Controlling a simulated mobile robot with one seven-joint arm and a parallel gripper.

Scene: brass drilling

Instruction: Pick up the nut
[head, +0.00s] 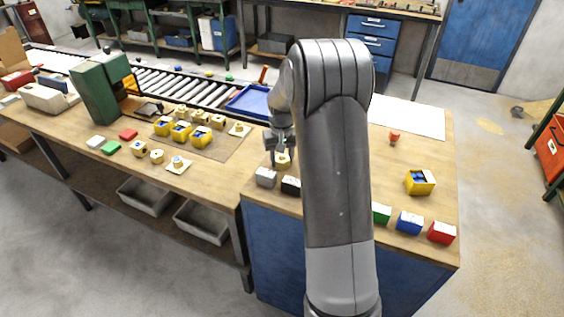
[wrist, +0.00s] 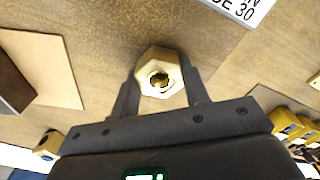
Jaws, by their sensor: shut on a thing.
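The nut (wrist: 147,59) is a brass hexagonal piece with a round hole through its middle. In the wrist view it sits between the two dark fingers of my gripper (wrist: 160,88), which are shut on its sides. In the head view my gripper (head: 282,150) points down over the wooden bench, and the nut (head: 283,160) shows as a small yellow piece at its tips. My arm hides part of the bench to the right. I cannot tell whether the nut touches the bench or is a little above it.
Grey (head: 265,177) and black (head: 290,185) blocks stand close in front of my gripper. Several yellow fixtures (head: 181,131) and brass pieces lie to the left. A blue tray (head: 250,101) lies behind. Green, blue (head: 409,222) and red (head: 441,232) blocks line the front right.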

